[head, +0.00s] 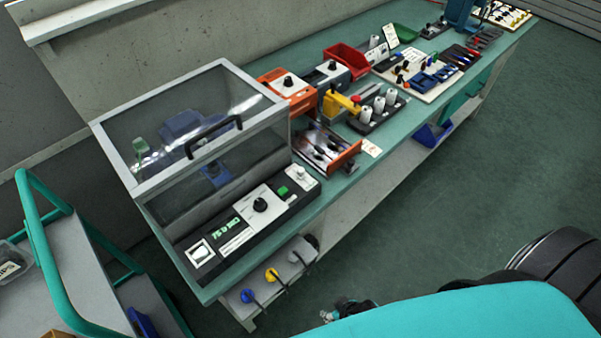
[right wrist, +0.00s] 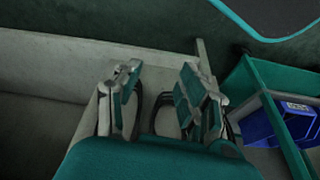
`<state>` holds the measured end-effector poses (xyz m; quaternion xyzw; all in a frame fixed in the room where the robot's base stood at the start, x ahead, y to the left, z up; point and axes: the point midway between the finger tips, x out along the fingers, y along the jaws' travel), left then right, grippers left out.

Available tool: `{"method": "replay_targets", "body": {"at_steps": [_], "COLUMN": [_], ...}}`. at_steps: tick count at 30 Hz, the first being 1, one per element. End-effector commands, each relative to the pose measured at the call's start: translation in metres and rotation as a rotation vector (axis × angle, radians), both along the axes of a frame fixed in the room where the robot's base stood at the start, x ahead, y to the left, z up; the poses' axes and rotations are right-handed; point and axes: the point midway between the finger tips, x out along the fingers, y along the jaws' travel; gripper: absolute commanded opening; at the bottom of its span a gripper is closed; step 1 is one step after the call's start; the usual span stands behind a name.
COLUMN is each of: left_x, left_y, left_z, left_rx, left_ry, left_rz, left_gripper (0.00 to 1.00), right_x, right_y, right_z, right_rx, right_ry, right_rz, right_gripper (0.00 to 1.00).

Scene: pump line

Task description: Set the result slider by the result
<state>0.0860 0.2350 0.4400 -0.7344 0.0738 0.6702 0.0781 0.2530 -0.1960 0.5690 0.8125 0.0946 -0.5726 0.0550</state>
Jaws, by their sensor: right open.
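The control panel (head: 276,218) sits at the front of a clear-lidded test box on the green bench. It has a lit display (head: 226,229) with green characters that I cannot read surely. Beside the display is a pale strip (head: 237,240), which may be the result slider; its setting is too small to tell. A black knob (head: 260,205), a green button (head: 283,191) and a white square switch (head: 200,252) are also on the panel. My right gripper (head: 343,309) is low in front of the bench, away from the panel. In the right wrist view its fingers (right wrist: 157,95) are apart and empty.
The box's lid (head: 205,125) with its black handle is down. A tray of parts (head: 330,152) stands right of the panel. A teal-railed cart (head: 45,240) stands at left.

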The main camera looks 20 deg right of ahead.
Motion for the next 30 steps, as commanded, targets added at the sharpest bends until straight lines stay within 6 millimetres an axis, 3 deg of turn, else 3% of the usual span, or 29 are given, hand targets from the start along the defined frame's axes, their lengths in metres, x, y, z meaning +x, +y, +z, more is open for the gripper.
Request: {"method": "replay_targets", "body": {"at_steps": [3,6,15,24,30], "left_x": [0.0,0.0,0.0,0.0,0.0], "left_y": [0.0,0.0,0.0,0.0,0.0], "left_z": [-0.01,-0.014,-0.025,-0.028,-0.031], "left_rx": [0.0,0.0,0.0,0.0,0.0], "left_ry": [0.0,0.0,0.0,0.0,0.0], "left_rz": [0.0,0.0,0.0,0.0,0.0], "left_gripper": [0.49,0.49,0.49,0.49,0.49], "right_x": [0.032,0.048,0.078,0.111,0.125], "right_y": [0.009,0.015,0.034,0.046,0.026], "right_z": [0.046,0.081,0.175,0.225,0.271], "right_rx": [0.029,0.046,0.114,0.211,0.219], "right_ry": [-0.071,-0.114,-0.289,-0.644,-0.949], "right_rz": [0.014,0.027,0.083,0.093,0.0], "right_gripper": [0.41,0.41,0.41,0.41,0.41]}}
